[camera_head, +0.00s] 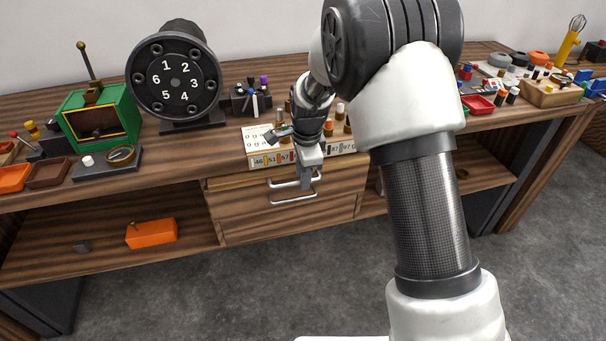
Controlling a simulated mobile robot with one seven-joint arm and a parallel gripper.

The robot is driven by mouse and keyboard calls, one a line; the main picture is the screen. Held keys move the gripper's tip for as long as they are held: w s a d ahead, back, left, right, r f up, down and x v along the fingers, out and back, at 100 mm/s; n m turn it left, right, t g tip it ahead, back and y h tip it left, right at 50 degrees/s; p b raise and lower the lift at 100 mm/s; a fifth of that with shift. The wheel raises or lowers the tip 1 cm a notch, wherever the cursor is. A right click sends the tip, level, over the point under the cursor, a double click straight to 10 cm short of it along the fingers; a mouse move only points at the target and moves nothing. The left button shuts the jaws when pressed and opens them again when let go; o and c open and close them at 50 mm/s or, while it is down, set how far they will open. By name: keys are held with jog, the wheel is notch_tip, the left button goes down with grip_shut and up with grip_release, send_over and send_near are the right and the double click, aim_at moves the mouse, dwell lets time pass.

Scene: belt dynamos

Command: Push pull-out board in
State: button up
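The pull-out board (238,182) seems to be the thin wooden front at the top of the drawer unit, just under the tabletop. A silver bar handle (281,185) is on its front. My gripper (306,182) points down in front of this handle, at its right part. Whether it touches the handle or the board I cannot tell. The fingers are small and seen from behind, so I cannot tell if they are open or shut. My wrist hides part of the board's right side. How far the board stands out is hard to judge.
A lower drawer (250,222) with its own bar handle is below. A numbered card rack (260,161) stands on the tabletop above. A black numbered dial (176,82) and a green box (98,118) are to the left. An orange box (151,234) lies on the lower shelf. Floor in front is clear.

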jog(key=a+p+v, duration=0.1)
jog(key=p+v, duration=0.2)
jog(key=v, duration=1.4)
jog(key=shift+d+r, duration=0.25)
jog(key=shift+d, duration=0.25)
jog(key=shift+w, duration=0.1)
